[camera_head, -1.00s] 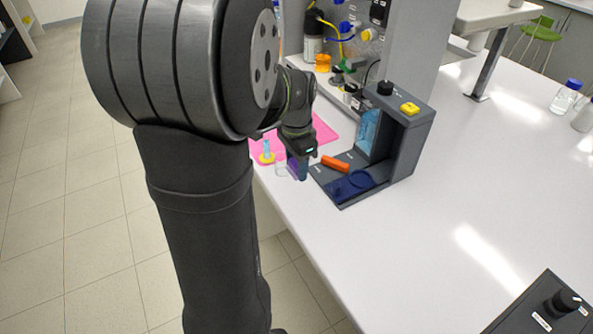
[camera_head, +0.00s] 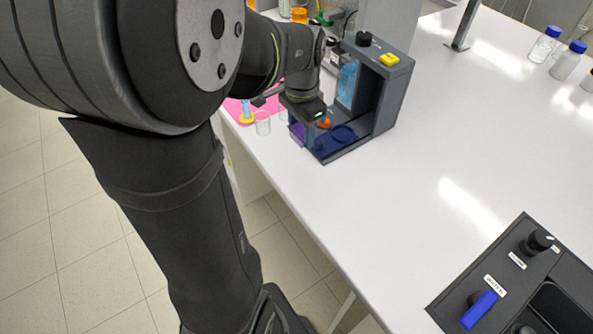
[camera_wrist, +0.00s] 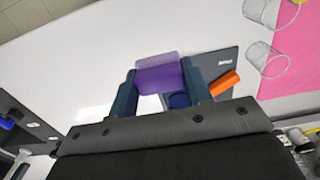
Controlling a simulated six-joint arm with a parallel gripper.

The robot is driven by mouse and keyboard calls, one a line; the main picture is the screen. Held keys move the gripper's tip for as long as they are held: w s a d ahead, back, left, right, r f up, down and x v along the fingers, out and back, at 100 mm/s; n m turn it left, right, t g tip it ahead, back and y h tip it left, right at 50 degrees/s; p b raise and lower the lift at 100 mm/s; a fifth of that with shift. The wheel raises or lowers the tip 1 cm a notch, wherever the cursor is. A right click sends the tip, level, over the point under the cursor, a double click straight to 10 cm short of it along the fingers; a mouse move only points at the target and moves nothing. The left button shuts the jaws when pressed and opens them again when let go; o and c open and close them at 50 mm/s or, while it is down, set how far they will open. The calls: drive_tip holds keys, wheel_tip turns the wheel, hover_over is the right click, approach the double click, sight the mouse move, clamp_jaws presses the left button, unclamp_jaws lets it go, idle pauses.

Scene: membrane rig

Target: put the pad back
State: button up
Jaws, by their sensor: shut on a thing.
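A purple pad (camera_head: 297,131) is held between the fingers of my gripper (camera_wrist: 164,88); in the wrist view the purple pad (camera_wrist: 160,72) spans the gap between the two fingertips. In the head view my gripper (camera_head: 304,122) is at the near-left edge of the dark grey rig (camera_head: 392,95). The pad looks just off or over that edge; its height above the base is hard to tell. A dark blue ring-shaped part (camera_head: 343,133) lies on the rig's base, right of the pad.
A clear cup (camera_head: 262,124) and a yellow-footed item (camera_head: 246,119) stand left of my gripper by a pink mat (camera_head: 232,105). The rig's upright carries a yellow button (camera_head: 389,59) and black knob (camera_head: 363,38).

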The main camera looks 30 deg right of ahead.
drive_tip(key=s+r, duration=0.2)
drive_tip(key=s, duration=1.2)
hover_over(299, 177)
wheel_tip(299, 177, down, 7)
drive_tip(key=shift+s+f, duration=0.1)
drive_tip(key=shift+f, duration=2.05)
drive_tip(key=shift+f, duration=0.2)
drive_tip(key=o, duration=1)
drive_tip(key=shift+o, duration=0.2)
drive_tip(key=shift+r, duration=0.1)
wheel_tip(299, 177, up, 12)
drive_tip(key=shift+r, duration=0.15)
